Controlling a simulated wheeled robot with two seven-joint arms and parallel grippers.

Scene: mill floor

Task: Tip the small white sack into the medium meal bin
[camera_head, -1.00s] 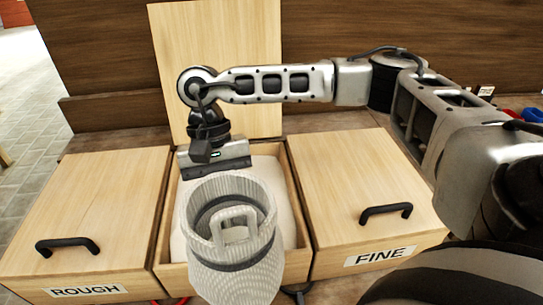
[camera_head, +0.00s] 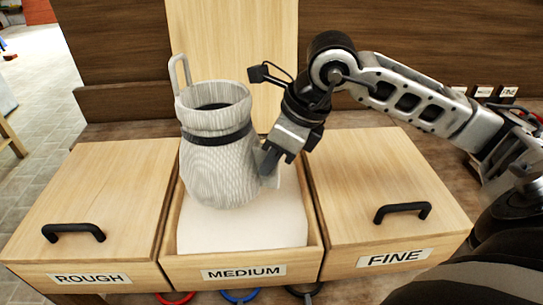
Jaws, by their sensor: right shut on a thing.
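The small white sack (camera_head: 217,165) is pale and ribbed, with a dark band around its neck and a loop handle at its upper left. It is roughly upright, mouth up, over the back left part of the medium meal bin (camera_head: 240,272). My right gripper (camera_head: 270,160) is shut on the sack's right side; its fingertips are partly hidden. The bin is open, its lid (camera_head: 235,50) standing up behind it, with white meal (camera_head: 245,228) inside. I cannot tell whether the sack touches the meal. My left gripper is not in view.
The closed rough bin (camera_head: 95,195) stands on the left and the closed fine bin (camera_head: 385,175) on the right, each with a black handle on its lid. A wooden wall (camera_head: 400,50) rises behind. Coloured rings show below the medium bin.

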